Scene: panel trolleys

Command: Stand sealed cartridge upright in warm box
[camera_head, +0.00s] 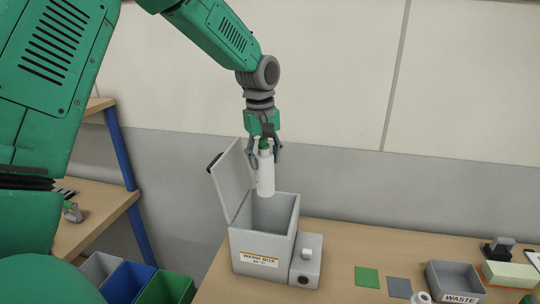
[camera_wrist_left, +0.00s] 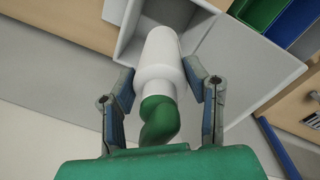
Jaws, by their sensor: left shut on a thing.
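The cartridge (camera_head: 266,176) is a white cylinder with a green cap, held upright above the open warm box. My left gripper (camera_head: 264,157) is shut on it near its capped end. In the left wrist view the cartridge (camera_wrist_left: 161,60) lies between the two fingers of my left gripper (camera_wrist_left: 163,90), its white end toward the box. The warm box (camera_head: 263,245) is grey with a label on its front, and its lid (camera_head: 231,182) stands open at the left. The cartridge's lower end is over the box opening; the box floor is hidden. My right gripper is not in view.
A small grey unit (camera_head: 306,261) adjoins the box's right side. Green (camera_head: 367,277) and grey (camera_head: 400,287) squares lie on the bench, with a waste tray (camera_head: 455,282) farther right. Blue (camera_head: 127,282) and green (camera_head: 166,288) bins stand at lower left. A wall is behind.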

